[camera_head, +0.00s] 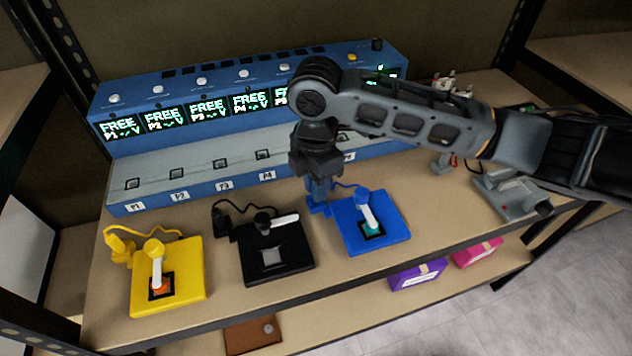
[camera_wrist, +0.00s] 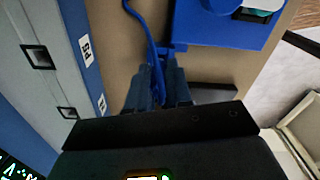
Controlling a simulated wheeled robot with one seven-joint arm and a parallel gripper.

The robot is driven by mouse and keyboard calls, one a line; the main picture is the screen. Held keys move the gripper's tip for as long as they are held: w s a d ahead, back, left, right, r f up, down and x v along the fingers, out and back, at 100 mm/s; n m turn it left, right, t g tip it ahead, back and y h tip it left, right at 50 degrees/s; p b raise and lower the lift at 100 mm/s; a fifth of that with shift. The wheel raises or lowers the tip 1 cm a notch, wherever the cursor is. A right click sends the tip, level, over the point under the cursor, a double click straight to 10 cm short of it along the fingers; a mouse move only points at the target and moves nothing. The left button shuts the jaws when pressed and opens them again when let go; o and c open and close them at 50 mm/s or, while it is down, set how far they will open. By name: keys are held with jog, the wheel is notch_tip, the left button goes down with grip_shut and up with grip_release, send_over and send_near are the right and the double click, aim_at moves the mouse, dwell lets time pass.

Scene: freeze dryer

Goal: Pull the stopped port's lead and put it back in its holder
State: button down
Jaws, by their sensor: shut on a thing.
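My gripper (camera_head: 318,180) points down in front of the blue instrument (camera_head: 95,115) and is shut on the blue lead's plug (camera_head: 320,207). The plug is at the back left corner of the blue base (camera_head: 395,238); I cannot tell whether it is seated there. In the wrist view the fingers (camera_wrist: 157,88) close around the plug, and the blue cable (camera_wrist: 136,12) runs up from it. The blue base (camera_wrist: 215,32) lies beside it. Displays P1 to P4 read FREE; my arm hides most of the displays farther right.
A yellow base (camera_head: 190,300) and a black base (camera_head: 290,265) stand left on the shelf, each with its own lead. A grey device (camera_head: 512,198) stands at the right. Purple (camera_head: 417,275) and pink (camera_head: 478,252) boxes sit below. Sockets in view on the instrument look empty.

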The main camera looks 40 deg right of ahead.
jog(key=shift+f+b, duration=0.5)
jog(key=shift+f, duration=0.35)
jog(key=c, duration=1)
grip_release()
jog(key=shift+o, duration=0.2)
jog(key=shift+r, duration=0.1)
